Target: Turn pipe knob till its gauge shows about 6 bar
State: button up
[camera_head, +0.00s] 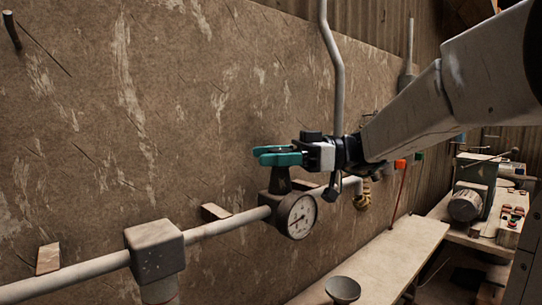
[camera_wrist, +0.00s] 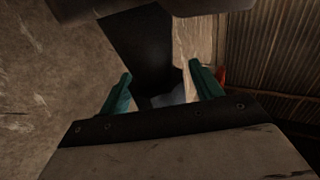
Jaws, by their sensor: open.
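A round gauge (camera_head: 298,215) with a pale dial and dark rim is mounted on the grey wall pipe (camera_head: 225,226). Its needle is too small to read. A dark knob or stem (camera_head: 279,180) rises from the pipe fitting beside the gauge. My gripper (camera_head: 262,154) has teal fingers and is directly above this stem, spread apart. The fingers cover its top, so I cannot tell whether they touch it. In the wrist view my gripper's fingers (camera_wrist: 160,72) stand apart, with a dark shape (camera_wrist: 140,45) between and beyond them, which I cannot clearly identify.
A square pipe box (camera_head: 155,252) is on the pipe at left. A vertical pipe (camera_head: 336,80) runs up the wall behind my arm. A wooden bench (camera_head: 400,250) with a dark bowl-shaped object (camera_head: 343,289) is below right. A machine (camera_head: 475,190) stands farther right.

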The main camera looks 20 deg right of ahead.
jog(key=c, duration=1)
jog(key=shift+m+t, duration=0.4)
jog(key=shift+t, duration=0.2)
jog(key=m+t+h, duration=0.1)
jog(key=t, duration=0.1)
jog(key=m+t+h, duration=0.3)
jog(key=m+t, duration=0.1)
jog(key=t, duration=0.1)
jog(key=shift+w+d, duration=0.15)
jog(key=shift+w, duration=0.15)
jog(key=m+t+h, duration=0.1)
jog(key=h, duration=0.1)
jog(key=m+t+h, duration=0.1)
jog(key=m+h, duration=0.1)
jog(key=m+t+h, duration=0.1)
jog(key=t, duration=0.1)
jog(key=shift+w+d+m+h, duration=0.25)
jog(key=shift+m+h, duration=0.05)
jog(key=shift+h, duration=0.1)
jog(key=shift+w+d+m+t+h, duration=0.1)
jog(key=shift+d+m+t+h, duration=0.1)
jog(key=shift+m+t+h, duration=0.75)
jog(key=shift+d+m+g+h, duration=0.1)
jog(key=shift+m+g+h, duration=0.15)
jog(key=shift+h, duration=0.5)
